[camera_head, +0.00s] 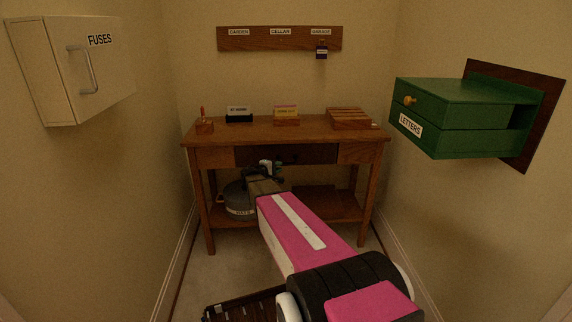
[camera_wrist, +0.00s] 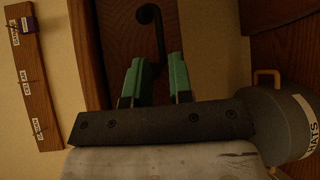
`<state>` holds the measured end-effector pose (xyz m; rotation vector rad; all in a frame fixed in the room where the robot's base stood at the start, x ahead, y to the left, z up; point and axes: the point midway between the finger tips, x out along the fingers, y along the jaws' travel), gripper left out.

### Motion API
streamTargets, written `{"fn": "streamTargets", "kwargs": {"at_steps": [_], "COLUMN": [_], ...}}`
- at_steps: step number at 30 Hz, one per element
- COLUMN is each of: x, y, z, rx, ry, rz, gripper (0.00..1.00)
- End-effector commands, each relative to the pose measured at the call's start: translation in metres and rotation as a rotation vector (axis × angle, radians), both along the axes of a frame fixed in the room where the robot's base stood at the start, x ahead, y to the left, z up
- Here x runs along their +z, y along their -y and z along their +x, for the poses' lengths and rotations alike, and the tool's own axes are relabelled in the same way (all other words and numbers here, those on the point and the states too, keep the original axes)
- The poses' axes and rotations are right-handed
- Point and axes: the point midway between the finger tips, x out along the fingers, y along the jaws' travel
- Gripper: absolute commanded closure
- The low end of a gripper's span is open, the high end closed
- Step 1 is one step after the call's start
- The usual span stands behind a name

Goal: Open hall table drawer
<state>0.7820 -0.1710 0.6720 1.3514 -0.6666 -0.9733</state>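The hall table (camera_head: 222,131) stands against the back wall. Its dark drawer front (camera_head: 312,154) sits in the middle under the top and looks closed. In the wrist view, which is turned sideways, the drawer front (camera_wrist: 110,40) fills the upper middle. A dark curved handle (camera_wrist: 150,16) stands on it. My gripper (camera_head: 267,168) is in front of the drawer, left of its middle. Its green fingers (camera_wrist: 155,75) are apart, and the handle's lower part shows in line with the gap between them. I cannot tell if they touch it.
A grey HATS container (camera_head: 238,200) is on the lower shelf. Card holders (camera_head: 286,116) and a wooden rack (camera_head: 350,119) stand on top. A green LETTERS box (camera_head: 455,115) is on the right wall, a FUSES cabinet (camera_head: 85,65) on the left. A dark slatted object (camera_head: 240,306) lies on the floor.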

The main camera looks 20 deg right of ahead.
Motion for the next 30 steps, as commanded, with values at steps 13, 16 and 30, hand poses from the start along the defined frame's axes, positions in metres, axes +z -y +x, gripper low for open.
{"fn": "streamTargets", "kwargs": {"at_steps": [13,16,30], "x": [-0.01,-0.011,-0.011], "y": [0.06,0.065,0.066], "z": [0.033,0.036,0.036], "rx": [-0.001,-0.001,0.0], "ry": [-0.001,-0.001,0.0], "rz": [0.001,0.001,0.001], "gripper": [0.79,0.79,1.0]}}
